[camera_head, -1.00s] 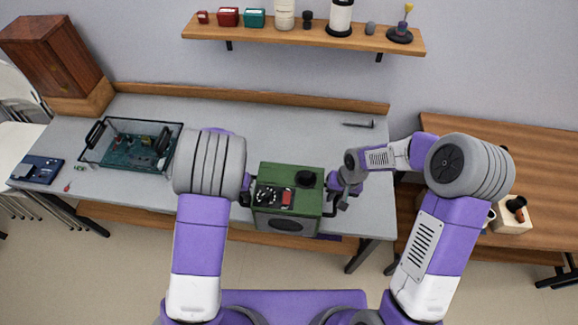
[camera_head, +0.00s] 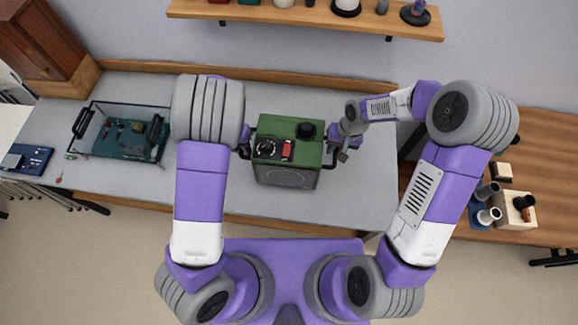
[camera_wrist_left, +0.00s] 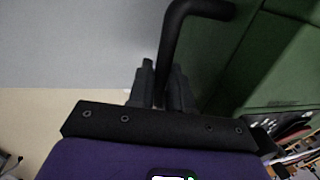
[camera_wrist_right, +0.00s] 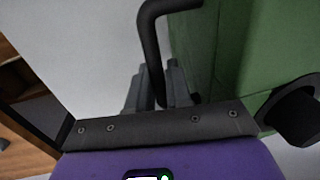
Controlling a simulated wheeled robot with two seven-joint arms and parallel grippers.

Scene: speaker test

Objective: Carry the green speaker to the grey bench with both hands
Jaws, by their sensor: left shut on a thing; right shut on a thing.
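The green speaker (camera_head: 303,176) is upright over the front half of the grey bench (camera_head: 365,185); I cannot tell whether its underside touches the top. Its upper face has a black knob, a dial and a red part. My left gripper (camera_wrist_left: 162,88) is shut on the black handle (camera_wrist_left: 172,40) at the speaker's left side; my left arm partly hides it in the head view. My right gripper (camera_head: 336,150) is shut on the right-side handle (camera_wrist_right: 150,40). The right wrist view shows the speaker's green side (camera_wrist_right: 225,50) close to the fingers.
A clear-walled case with a circuit board (camera_head: 122,135) stands left on the bench, with a blue device (camera_head: 25,159) beyond it. A wooden cabinet (camera_head: 40,45) is at the back left. A shelf (camera_head: 300,13) hangs behind. A wooden table (camera_head: 560,150) stands right. The bench right of the speaker is clear.

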